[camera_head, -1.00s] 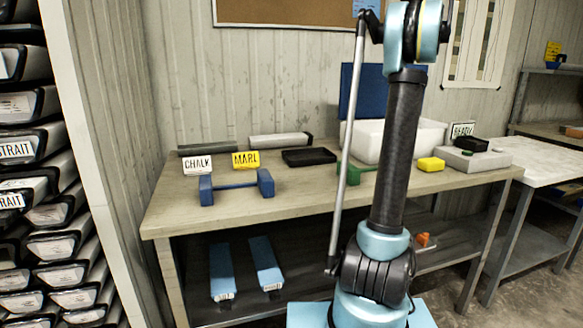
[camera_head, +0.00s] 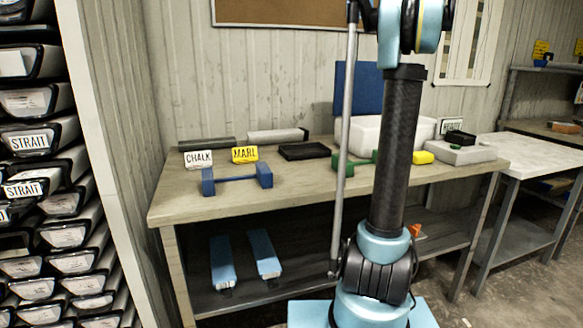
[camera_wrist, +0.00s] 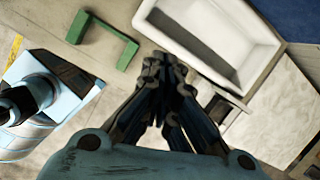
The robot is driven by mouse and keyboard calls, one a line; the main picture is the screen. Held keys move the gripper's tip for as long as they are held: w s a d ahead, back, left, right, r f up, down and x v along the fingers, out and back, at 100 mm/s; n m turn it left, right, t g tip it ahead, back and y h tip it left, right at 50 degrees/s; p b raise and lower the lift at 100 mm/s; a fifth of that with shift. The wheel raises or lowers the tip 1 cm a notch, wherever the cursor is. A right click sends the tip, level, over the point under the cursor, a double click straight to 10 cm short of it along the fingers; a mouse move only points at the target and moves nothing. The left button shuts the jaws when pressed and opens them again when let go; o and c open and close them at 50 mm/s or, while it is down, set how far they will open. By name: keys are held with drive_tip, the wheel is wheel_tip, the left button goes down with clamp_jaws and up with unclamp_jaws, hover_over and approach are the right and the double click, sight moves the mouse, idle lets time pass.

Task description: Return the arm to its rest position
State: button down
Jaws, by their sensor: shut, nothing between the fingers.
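My gripper (camera_wrist: 163,75) shows in the wrist view with its dark fingers together, shut and empty. It points down above the bench area, between a green bracket-shaped holder (camera_wrist: 103,43) and a white bin (camera_wrist: 225,38). Nothing shows between the fingertips. In the head view my arm (camera_head: 397,150) stands upright in front of the bench, with its upper joint at the top edge. The far end of the arm and the gripper are out of that view.
The wooden bench (camera_head: 305,193) carries a blue holder (camera_head: 237,179), CHALK (camera_head: 199,159) and MARL (camera_head: 245,154) signs, a black tray (camera_head: 305,151) and the white bin (camera_head: 365,132). A rack of core liners (camera_head: 50,185) stands left. A pale table (camera_head: 535,158) stands right.

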drive_tip(key=s+a+f+n, duration=0.7)
drive_tip(key=s+f+n, duration=0.15)
drive_tip(key=f, duration=0.35)
drive_tip(key=s+a+f+n, duration=0.7)
drive_tip(key=s+f, duration=0.3)
drive_tip(key=f, duration=0.1)
drive_tip(key=s+a+f+n, duration=0.1)
drive_tip(key=s+f+n, duration=0.3)
drive_tip(key=f, duration=0.6)
drive_tip(key=s+a+f+n, duration=0.2)
drive_tip(key=s+f+n, duration=0.2)
drive_tip(key=s+f, duration=0.4)
drive_tip(key=s+a+f+n+g+h, duration=0.1)
drive_tip(key=s+f+n, duration=0.4)
drive_tip(key=f, duration=0.7)
drive_tip(key=shift+s+a, duration=0.4)
drive_tip(key=shift+s, duration=0.65)
drive_tip(key=shift+w+f, duration=0.15)
drive_tip(key=shift+w, duration=0.3)
